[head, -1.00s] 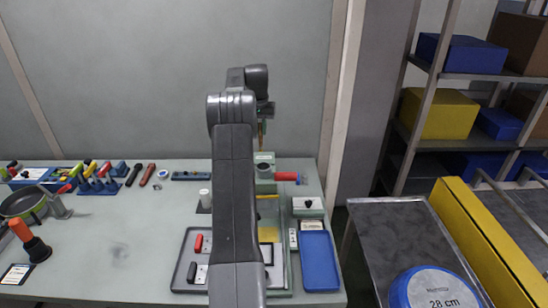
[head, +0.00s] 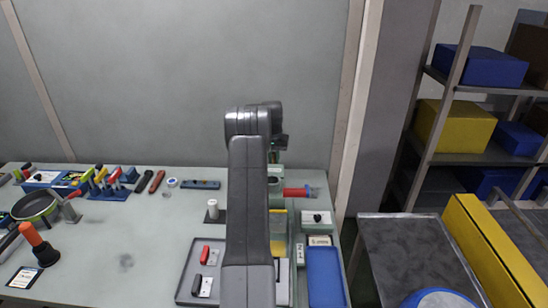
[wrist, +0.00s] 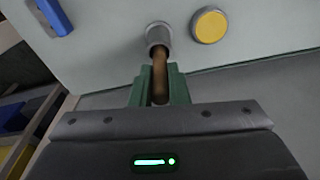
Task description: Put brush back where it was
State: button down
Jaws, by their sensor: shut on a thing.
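My gripper (wrist: 160,92) is shut on the brush's brown handle (wrist: 160,72) in the wrist view. The handle's far end meets a grey metal cylinder (wrist: 158,36); I cannot tell whether this is part of the brush or a holder around it. The bristles are not visible. In the head view my gripper (head: 279,145) is partly hidden behind my arm, above the back right of the table, near a green-grey block with a round top (head: 275,185). The brush cannot be made out there.
A red cylinder (head: 297,192) lies right of the block. A white cylinder (head: 212,208) on a dark base stands left. A blue tray (head: 325,275) and a grey tray (head: 187,287) lie in front. A yellow disc (wrist: 210,25) shows beside the grey cylinder. The table's middle left is fairly clear.

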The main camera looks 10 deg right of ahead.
jog(key=c, duration=1.4)
grip_release()
jog(key=r, duration=0.4)
jog(key=s+r+b, duration=0.1)
jog(key=r, duration=0.7)
jog(key=shift+s+a+r, duration=0.1)
jog(key=shift+s+a, duration=0.1)
jog(key=shift+a, duration=0.05)
